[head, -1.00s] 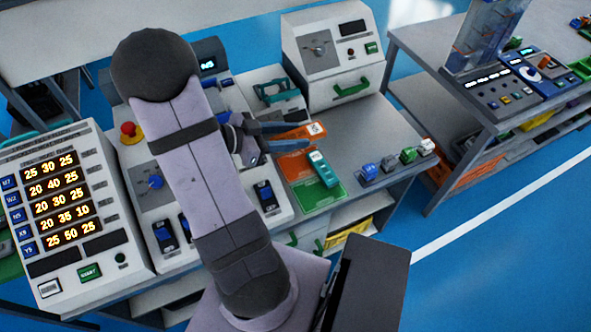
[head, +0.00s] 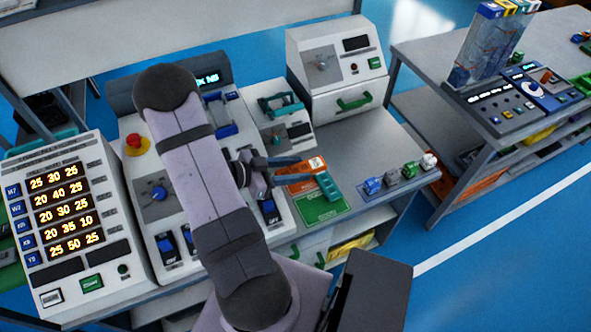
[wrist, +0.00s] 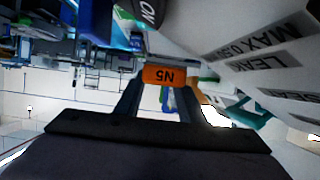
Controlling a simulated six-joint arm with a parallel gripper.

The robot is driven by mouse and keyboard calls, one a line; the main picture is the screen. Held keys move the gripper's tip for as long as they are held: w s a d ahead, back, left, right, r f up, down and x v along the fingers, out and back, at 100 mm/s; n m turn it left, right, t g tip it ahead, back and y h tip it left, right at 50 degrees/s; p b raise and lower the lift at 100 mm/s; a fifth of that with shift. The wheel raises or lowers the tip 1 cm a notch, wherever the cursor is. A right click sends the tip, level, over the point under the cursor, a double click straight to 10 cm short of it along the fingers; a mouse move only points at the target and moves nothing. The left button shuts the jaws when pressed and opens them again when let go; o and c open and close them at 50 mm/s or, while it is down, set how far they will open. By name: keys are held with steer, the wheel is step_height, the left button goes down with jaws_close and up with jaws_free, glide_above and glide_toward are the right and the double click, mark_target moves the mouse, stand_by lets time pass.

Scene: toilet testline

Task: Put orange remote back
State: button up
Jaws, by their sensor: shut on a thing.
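My gripper (head: 290,164) is shut on the orange remote (head: 304,169), its dark fingers on either side. The remote has a white label at its far end. In the wrist view its orange end (wrist: 165,75), marked N5 upside down, shows between the fingertips. In the head view the remote is above or over an orange pad (head: 301,188); I cannot tell if it touches. A teal remote (head: 328,186) lies just right of it, by a green pad (head: 318,208).
Several small coloured blocks (head: 408,171) stand right of the pads. A grey-white box with a green handle (head: 355,103) stands behind. Control panels (head: 160,190) with switches lie to the left, beside a display unit (head: 65,225). Bare grey bench (head: 385,130) lies behind the blocks.

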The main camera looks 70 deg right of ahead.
steer(key=shift+f, duration=0.45)
steer(key=shift+f, duration=0.35)
steer(key=o, duration=1.2)
steer(key=shift+r, duration=0.3)
steer(key=shift+w+a+r, duration=0.1)
steer(key=shift+r, duration=0.05)
steer(key=b+v, duration=0.2)
steer(key=v, duration=0.9)
steer(key=shift+w+a+r+b, duration=0.15)
steer(key=shift+w+a+b, duration=0.1)
steer(key=shift+b, duration=0.15)
